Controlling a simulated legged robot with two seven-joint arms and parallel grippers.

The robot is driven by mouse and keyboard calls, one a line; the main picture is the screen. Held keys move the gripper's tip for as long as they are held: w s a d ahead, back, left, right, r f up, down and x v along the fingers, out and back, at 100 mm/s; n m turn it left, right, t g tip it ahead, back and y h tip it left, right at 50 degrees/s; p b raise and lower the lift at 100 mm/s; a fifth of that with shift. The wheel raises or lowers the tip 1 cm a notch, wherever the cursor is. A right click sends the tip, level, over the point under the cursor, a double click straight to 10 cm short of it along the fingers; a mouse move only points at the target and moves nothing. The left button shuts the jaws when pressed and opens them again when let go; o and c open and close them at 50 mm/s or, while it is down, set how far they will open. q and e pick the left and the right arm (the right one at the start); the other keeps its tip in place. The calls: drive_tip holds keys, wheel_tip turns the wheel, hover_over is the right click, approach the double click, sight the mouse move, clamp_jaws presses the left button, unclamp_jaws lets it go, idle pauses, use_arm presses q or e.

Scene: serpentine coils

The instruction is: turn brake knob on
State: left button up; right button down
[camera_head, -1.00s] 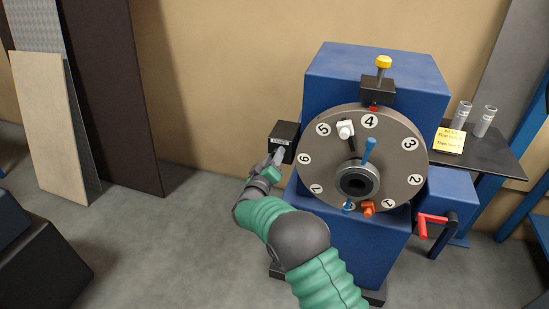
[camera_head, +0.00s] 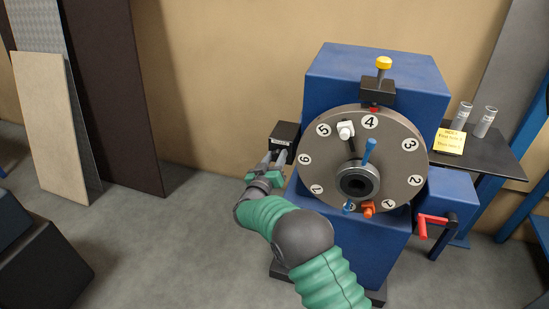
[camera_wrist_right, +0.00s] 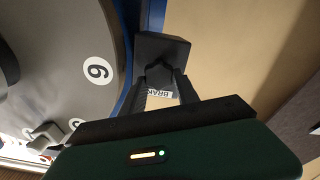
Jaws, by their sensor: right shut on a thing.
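The brake box (camera_head: 285,133) is a small black box on the left side of the blue machine, beside the numbered dial. In the right wrist view the box (camera_wrist_right: 162,48) carries a white label (camera_wrist_right: 158,94) reading "BRAK", its end cut off by a finger. My right gripper (camera_head: 279,158) is at the front of the box. Its fingers (camera_wrist_right: 160,78) are shut on the dark brake knob (camera_wrist_right: 158,71), which is mostly hidden between them; its turn position is not readable. My left gripper is not in view.
A red crank (camera_head: 433,219) and a black shelf (camera_head: 485,155) lie further right. Panels (camera_head: 48,125) lean on the wall at left.

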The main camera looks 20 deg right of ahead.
drive_tip(key=shift+s+d+f+m+b, duration=0.1)
drive_tip(key=shift+f+m+b, duration=0.1)
drive_tip(key=shift+m+b, duration=4.25)
drive_tip(key=shift+w+d+f+m+b, duration=0.15)
drive_tip(key=shift+m+b, duration=2.75)
drive_tip(key=shift+m, duration=3.1)
drive_tip(key=shift+s+a+f+m+b, duration=0.15)
drive_tip(key=shift+f+m+b, duration=0.1)
drive_tip(key=shift+m+b, duration=4.2)
drive_tip(key=shift+d+r+m+p, duration=0.1)
drive_tip(key=shift+m+p, duration=0.7)
drive_tip(key=shift+m, duration=0.1)
drive_tip(key=c, duration=0.9)
unclamp_jaws()
